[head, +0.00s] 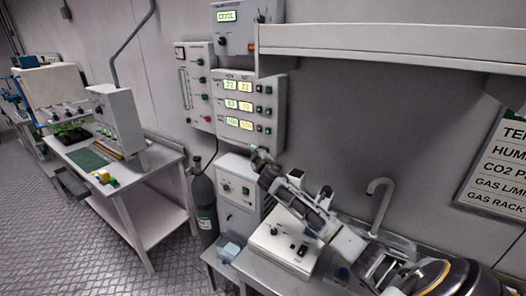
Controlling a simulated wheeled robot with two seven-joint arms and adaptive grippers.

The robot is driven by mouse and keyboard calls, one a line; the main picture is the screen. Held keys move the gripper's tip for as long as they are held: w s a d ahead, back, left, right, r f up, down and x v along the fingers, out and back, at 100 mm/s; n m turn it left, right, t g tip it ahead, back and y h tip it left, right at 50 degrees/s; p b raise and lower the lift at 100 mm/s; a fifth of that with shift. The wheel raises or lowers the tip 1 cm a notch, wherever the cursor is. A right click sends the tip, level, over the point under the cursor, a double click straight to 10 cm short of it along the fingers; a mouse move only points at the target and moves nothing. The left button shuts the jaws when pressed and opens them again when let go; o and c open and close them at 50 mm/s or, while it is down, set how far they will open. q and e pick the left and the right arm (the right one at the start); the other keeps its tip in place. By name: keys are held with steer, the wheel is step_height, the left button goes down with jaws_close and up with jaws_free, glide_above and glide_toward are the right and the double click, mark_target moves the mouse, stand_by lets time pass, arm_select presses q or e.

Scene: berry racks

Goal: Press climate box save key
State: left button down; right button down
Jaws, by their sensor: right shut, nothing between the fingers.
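The climate box (229,133) appears to be the pale grey wall panel with three rows of lit paired readouts. Small dark and green keys sit to the right of each row. The key lettering is too small to read, so I cannot tell which key is save. My right arm reaches in from the lower right. Its gripper (258,156) is shut and empty, just below the panel's lower edge in the picture. I cannot tell how far it is from the wall. My left gripper is not in view.
A smaller box (236,42) reading COOL hangs above, beside a long shelf (400,42). A flowmeter panel (196,88) is to the left. Below are a grey cylinder (204,205), a white cabinet (238,185), and a counter with a white device (283,246) and faucet (380,195).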

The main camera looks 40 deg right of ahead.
steer(key=shift+a, duration=0.1)
steer(key=shift+s+a, duration=0.35)
steer(key=shift+a, duration=0.4)
steer(key=shift+s+a, duration=0.3)
steer(key=shift+a, duration=0.45)
steer(key=shift+s+a, duration=0.35)
steer(key=shift+a, duration=0.4)
steer(key=shift+f, duration=0.1)
